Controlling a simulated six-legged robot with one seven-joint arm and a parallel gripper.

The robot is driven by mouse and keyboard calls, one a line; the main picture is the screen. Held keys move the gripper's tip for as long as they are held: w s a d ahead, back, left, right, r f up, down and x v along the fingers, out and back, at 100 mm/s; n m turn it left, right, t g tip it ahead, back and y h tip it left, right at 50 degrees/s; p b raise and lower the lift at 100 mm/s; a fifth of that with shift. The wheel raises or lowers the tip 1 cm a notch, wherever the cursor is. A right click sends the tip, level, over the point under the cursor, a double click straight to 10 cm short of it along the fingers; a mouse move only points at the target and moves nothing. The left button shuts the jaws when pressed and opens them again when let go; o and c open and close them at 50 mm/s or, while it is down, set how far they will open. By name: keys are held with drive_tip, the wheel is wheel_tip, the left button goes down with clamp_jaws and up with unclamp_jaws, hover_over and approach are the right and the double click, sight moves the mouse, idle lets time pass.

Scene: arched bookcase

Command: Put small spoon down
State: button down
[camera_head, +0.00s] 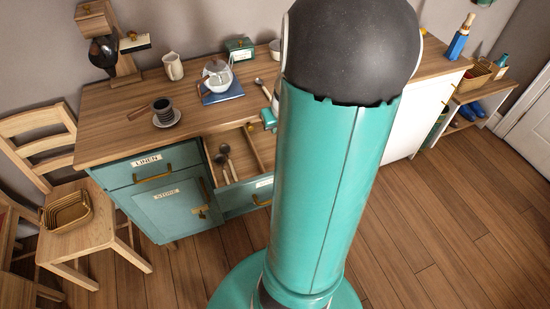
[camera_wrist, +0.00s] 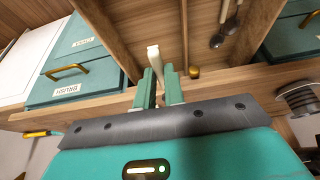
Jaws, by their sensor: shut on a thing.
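My gripper (camera_wrist: 159,78) has its two green fingers close together on a pale, narrow thing (camera_wrist: 153,54), which I take to be the small spoon. Only part of it shows, and its bowl cannot be made out. The gripper is over the open drawer (camera_wrist: 178,30) in the wrist view. In the head view a teal part of my gripper (camera_head: 268,118) shows by the drawer's right side; my arm hides much of that area.
The wooden counter (camera_head: 112,120) holds a cup on a saucer (camera_head: 167,118), a glass kettle on a blue base (camera_head: 218,80), a white jug (camera_head: 173,66), a coffee grinder (camera_head: 105,45) and a light-coloured spoon (camera_head: 262,84). A chair (camera_head: 85,235) stands at the left.

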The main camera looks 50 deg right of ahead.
wheel_tip(320, 180, down, 16)
drive_tip(key=shift+f, duration=0.25)
drive_tip(key=shift+f, duration=0.15)
drive_tip(key=c, duration=1.8)
unclamp_jaws()
drive_tip(key=o, duration=0.3)
drive_tip(key=v, duration=1.2)
